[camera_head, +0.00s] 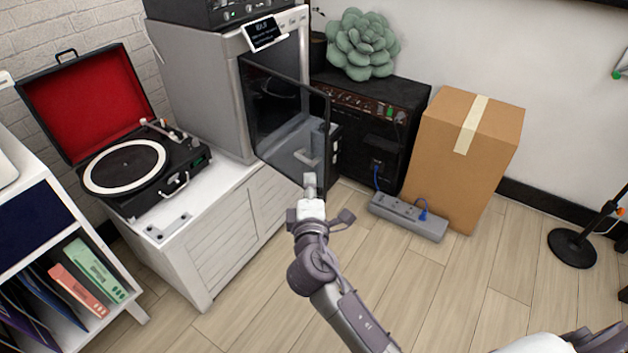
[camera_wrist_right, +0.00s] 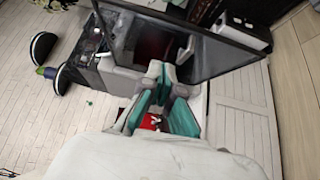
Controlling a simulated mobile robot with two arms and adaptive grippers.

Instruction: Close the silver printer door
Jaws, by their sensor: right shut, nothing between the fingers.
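The silver printer (camera_head: 203,92) stands on a white cabinet in the head view. Its door (camera_head: 291,135), a dark see-through panel with a dark frame, stands open and swung out to the right. My right gripper (camera_head: 310,182) is shut and empty, at the lower part of the door. Whether it touches the door I cannot tell. In the right wrist view the door (camera_wrist_right: 215,57) spans the top, just beyond the fingers (camera_wrist_right: 172,72) with their teal inner faces. My left gripper is not in view.
A record player (camera_head: 124,168) with its red-lined lid up sits left of the printer. A black amplifier (camera_head: 372,140) with a green plant (camera_head: 361,45), a cardboard box (camera_head: 465,155) and a power strip (camera_head: 408,217) stand to the right. The wooden floor (camera_head: 480,290) in front is clear.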

